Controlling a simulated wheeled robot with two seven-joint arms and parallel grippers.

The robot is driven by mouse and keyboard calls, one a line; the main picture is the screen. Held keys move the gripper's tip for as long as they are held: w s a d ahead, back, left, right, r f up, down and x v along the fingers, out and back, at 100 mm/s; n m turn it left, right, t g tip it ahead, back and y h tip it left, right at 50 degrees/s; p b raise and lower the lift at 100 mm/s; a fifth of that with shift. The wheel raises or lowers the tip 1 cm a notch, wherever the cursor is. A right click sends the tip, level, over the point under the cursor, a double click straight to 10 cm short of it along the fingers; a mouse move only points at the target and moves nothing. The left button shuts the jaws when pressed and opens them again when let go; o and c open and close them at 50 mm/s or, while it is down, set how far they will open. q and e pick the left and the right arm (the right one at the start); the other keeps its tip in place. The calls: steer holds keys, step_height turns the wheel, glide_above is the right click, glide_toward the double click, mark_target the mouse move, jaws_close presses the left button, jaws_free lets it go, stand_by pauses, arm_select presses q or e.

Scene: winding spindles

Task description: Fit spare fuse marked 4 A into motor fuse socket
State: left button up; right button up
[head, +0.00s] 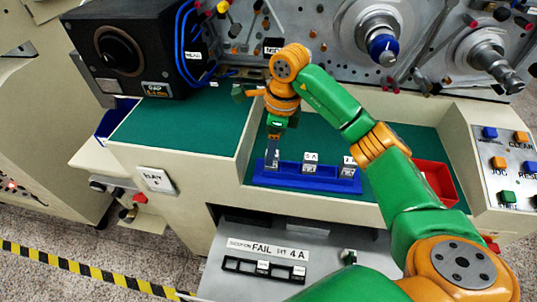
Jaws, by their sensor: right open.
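A blue rack (305,178) on the green mat holds small fuse blocks in a row. The middle block (310,163) has a white label that looks like 5 A or 6 A. The right block (348,165) has a label too small to read. My right gripper (273,158) points down at the rack's left end, open, its fingers around or just above a block there that they mostly hide. The black fuse socket strip (262,270) on the lower grey panel has white-topped pieces in its middle and right, and its left part looks empty. My left gripper is out of view.
A red tray (435,180) lies right of the rack. A black winder box (135,45) and spindles (383,45) stand behind. The green mat (180,125) at left is clear.

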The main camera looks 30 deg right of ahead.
steer(key=f, duration=0.3)
steer(key=shift+w+d+f+p, duration=0.15)
steer(key=shift+d+f+p, duration=0.05)
steer(key=shift+p, duration=0.15)
steer(key=shift+w+f, duration=0.15)
steer(key=shift+w, duration=0.2)
steer(key=shift+a, duration=0.1)
steer(key=c, duration=0.4)
steer(key=shift+s, duration=0.25)
jaws_close()
steer(key=shift+w, duration=0.1)
